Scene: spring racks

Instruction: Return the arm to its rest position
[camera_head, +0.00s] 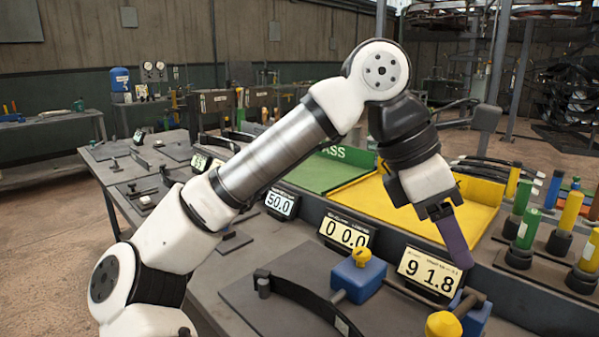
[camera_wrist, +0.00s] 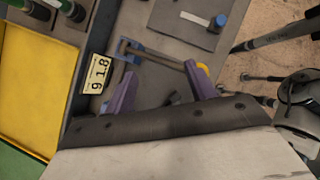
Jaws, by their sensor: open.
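My white and black arm reaches up from the lower left in the head view and bends down at the elbow. One purple finger shows clearly there. In the wrist view both purple fingers of my gripper (camera_wrist: 160,88) stand well apart. Nothing is held between them. A grey bar fixture (camera_wrist: 155,55) with blue ends and a yellow knob lies below the fingers, apparently at some distance.
A blue block with a yellow knob (camera_head: 362,257) stands beside a black curved strip (camera_head: 305,297). Yellow (camera_head: 365,200) and green (camera_head: 325,172) trays lie behind the displays. Several upright green and yellow cylinders (camera_head: 528,228) stand at right. Open space lies above the bench.

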